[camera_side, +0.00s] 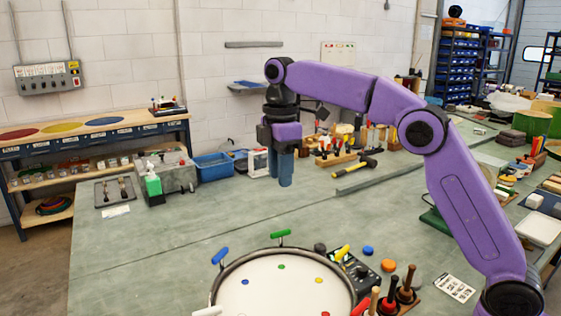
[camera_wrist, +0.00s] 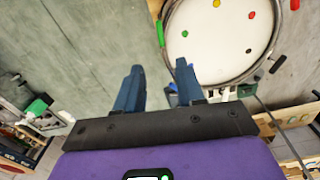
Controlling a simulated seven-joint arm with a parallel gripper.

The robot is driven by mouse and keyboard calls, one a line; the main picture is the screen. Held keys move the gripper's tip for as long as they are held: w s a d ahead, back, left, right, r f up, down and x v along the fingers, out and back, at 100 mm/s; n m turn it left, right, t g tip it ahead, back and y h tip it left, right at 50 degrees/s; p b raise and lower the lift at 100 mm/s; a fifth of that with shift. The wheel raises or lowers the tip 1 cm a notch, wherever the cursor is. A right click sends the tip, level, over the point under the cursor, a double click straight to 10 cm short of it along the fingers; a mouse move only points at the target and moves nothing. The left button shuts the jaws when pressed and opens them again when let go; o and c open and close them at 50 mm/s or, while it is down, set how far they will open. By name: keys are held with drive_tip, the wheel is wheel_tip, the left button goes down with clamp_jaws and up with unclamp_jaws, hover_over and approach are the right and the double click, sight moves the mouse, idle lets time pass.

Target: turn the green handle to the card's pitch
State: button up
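The drum (camera_side: 217,283) lies on the bench with a pale head, coloured dots and handles around its rim. The green handle (camera_side: 280,234) stands on its far rim; it also shows in the wrist view (camera_wrist: 160,33) at the drum's left edge. My gripper (camera_side: 280,182) hangs well above the bench beyond the drum, fingers down and apart from the handle. In the wrist view my gripper (camera_wrist: 159,68) has its two blue fingers spread with nothing between them. A small white card with black marks (camera_side: 455,288) lies right of the drum; I cannot tell whether it gives the pitch.
A blue handle (camera_side: 220,255) and a yellow handle (camera_side: 342,252) flank the green one on the rim. A black box (camera_side: 356,268) and upright tools (camera_side: 404,290) stand right of the drum. A hammer (camera_side: 356,168) lies behind. The bench left of the drum is clear.

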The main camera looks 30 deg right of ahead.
drive_tip(key=shift+r, duration=0.85)
drive_tip(key=shift+s, duration=0.1)
